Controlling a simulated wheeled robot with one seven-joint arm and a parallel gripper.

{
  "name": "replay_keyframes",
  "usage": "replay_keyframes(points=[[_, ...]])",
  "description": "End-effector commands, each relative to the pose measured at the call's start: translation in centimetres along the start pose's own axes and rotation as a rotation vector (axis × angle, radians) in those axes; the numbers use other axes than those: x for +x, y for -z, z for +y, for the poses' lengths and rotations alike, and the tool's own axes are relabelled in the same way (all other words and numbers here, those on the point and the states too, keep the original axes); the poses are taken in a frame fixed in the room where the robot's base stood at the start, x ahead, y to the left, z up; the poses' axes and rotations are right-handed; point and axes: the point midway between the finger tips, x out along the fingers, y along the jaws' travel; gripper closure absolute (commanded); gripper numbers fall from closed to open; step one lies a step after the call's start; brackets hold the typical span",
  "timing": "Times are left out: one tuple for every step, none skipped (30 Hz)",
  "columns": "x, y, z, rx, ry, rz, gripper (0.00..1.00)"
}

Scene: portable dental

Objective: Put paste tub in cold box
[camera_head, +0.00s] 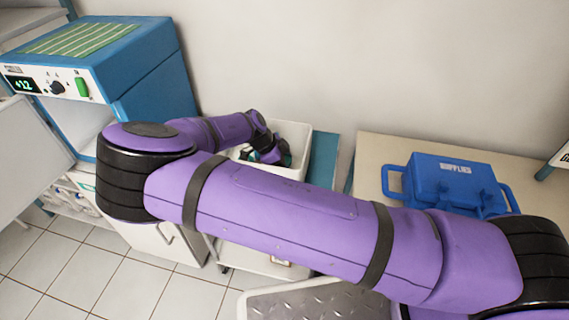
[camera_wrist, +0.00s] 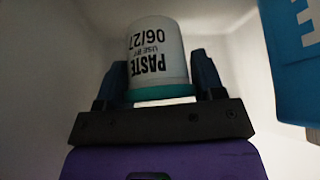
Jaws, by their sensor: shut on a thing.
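The paste tub (camera_wrist: 158,58), white with black "PASTE" lettering and a teal band, is between the fingers of my gripper (camera_wrist: 155,85) in the wrist view. My gripper is shut on it. In the head view my gripper (camera_head: 268,152) is low inside a white bin (camera_head: 300,133), and the tub is largely hidden there. A blue box (camera_head: 150,85) with a green-striped top, a lit display and an open pale door (camera_head: 30,160) stands at left. No label marks it as the cold box, and its inside is mostly hidden behind my arm.
A blue object with white markings (camera_wrist: 293,60) is close at the right of the wrist view. A blue "SUPPLIES" case (camera_head: 450,182) lies on the beige table (camera_head: 385,150) at right. My arm crosses the middle of the head view. Tiled floor shows at lower left.

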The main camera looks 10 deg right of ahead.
Motion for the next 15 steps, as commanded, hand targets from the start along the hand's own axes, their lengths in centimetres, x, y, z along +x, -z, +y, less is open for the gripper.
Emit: replay_keyframes(points=[[0.08, -0.06, -0.03, 0.0, 0.001, 0.0, 0.62], [0.07, -0.07, -0.03, 0.0, 0.001, -0.001, 0.62], [0.05, -0.06, -0.02, 0.0, 0.001, -0.001, 0.62], [0.04, -0.06, -0.02, 0.0, 0.001, -0.001, 0.62], [0.04, -0.06, -0.02, 0.0, 0.0, -0.001, 0.62], [0.04, -0.06, -0.02, 0.0, 0.0, -0.001, 0.62], [0.05, -0.07, -0.02, 0.0, 0.0, -0.001, 0.62], [0.1, -0.09, -0.01, 0.0, 0.0, -0.001, 0.62], [0.18, -0.15, -0.01, 0.0, 0.0, -0.001, 0.62], [0.26, -0.2, -0.01, 0.0, 0.0, -0.001, 0.62], [0.32, -0.24, -0.01, 0.0, 0.0, -0.001, 0.62], [0.41, -0.3, 0.0, 0.0, 0.0, -0.001, 0.62], [0.47, -0.34, 0.0, 0.0, 0.0, 0.0, 0.62], [0.53, -0.38, 0.0, 0.0, 0.0, 0.0, 0.62], [0.61, -0.43, 0.0, 0.0, 0.0, 0.0, 0.62]])
